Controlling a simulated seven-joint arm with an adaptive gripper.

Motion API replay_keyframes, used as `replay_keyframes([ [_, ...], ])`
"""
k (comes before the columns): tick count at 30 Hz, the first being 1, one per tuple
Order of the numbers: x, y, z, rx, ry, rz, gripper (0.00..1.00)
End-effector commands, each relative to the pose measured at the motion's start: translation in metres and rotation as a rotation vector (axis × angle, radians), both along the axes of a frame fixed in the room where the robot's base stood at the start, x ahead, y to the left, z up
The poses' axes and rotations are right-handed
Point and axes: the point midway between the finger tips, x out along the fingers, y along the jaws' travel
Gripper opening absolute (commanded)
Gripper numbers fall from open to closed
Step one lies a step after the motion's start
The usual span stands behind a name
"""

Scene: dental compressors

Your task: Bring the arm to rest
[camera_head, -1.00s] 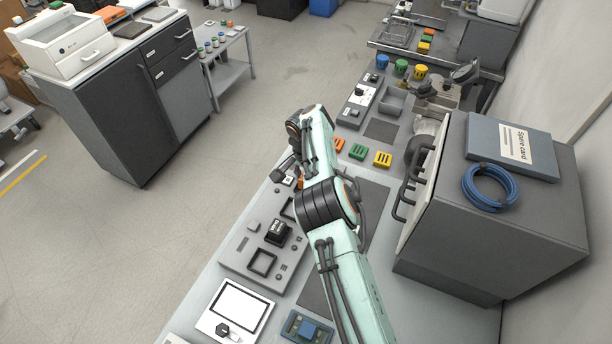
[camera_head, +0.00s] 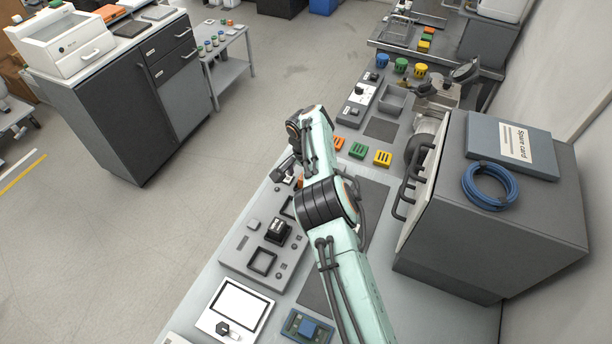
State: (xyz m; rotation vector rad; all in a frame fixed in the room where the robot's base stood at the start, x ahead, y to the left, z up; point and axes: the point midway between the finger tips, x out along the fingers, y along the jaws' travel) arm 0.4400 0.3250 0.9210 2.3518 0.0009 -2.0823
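My pale green arm reaches up from the bottom of the head view, past its black middle joint, to a bend near the picture's centre. Beyond the bend it folds down behind itself. A small dark part at its left, seemingly my gripper (camera_head: 283,170), shows low over the bench (camera_head: 235,208). Its fingers are too small and too hidden to tell open from shut, or whether they hold anything. A black block (camera_head: 279,231) sits on the grey panel (camera_head: 240,258) below it, apart from the dark part.
Orange, green (camera_head: 358,150) and yellow (camera_head: 383,158) blocks lie right of the arm. A large grey cabinet (camera_head: 490,230) with handles stands close at right, carrying a blue hose coil (camera_head: 490,186) and a labelled board (camera_head: 488,136). The floor (camera_head: 110,250) at left is clear.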

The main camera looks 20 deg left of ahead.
Motion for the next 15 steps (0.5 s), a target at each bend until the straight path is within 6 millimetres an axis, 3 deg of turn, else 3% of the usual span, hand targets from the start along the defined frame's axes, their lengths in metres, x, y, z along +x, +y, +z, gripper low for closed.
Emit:
replay_keyframes([
  [5, 0.0, 0.0, 0.002, 0.001, -0.001, 0.0, 0.8],
  [15, 0.001, 0.0, 0.04, 0.003, -0.002, -0.001, 0.8],
])
